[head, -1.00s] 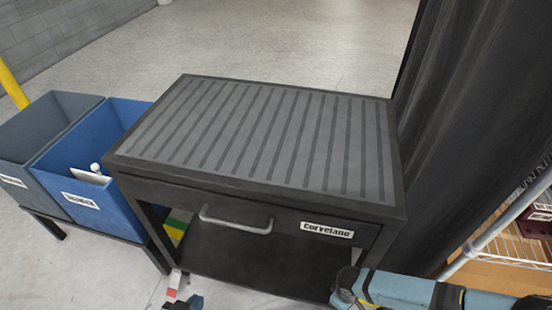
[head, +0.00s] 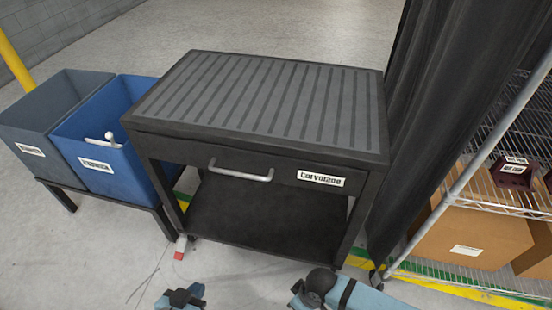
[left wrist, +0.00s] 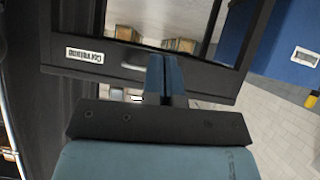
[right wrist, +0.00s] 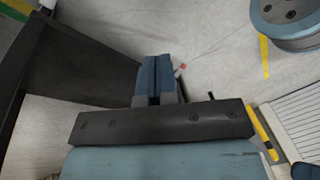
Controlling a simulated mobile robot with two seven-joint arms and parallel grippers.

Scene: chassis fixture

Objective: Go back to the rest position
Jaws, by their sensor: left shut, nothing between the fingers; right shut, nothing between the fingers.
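My left gripper (head: 180,298) shows at the bottom edge of the head view, low in front of the black cart (head: 265,215). In the left wrist view its fingers (left wrist: 164,78) are together and empty, with the cart's drawer front behind them. My right gripper's fingers (right wrist: 154,78) are together and empty in the right wrist view, over pale floor. In the head view a link of my right arm shows at the bottom right of centre; whether its gripper shows there I cannot tell.
The cart's ribbed top is bare, and its drawer looks shut. A grey bin (head: 40,115) and a blue bin (head: 100,165) stand left. A dark curtain (head: 430,110) and a wire shelf with a cardboard box (head: 475,235) stand right. A small red-and-white thing (head: 180,247) is near the cart's front left leg.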

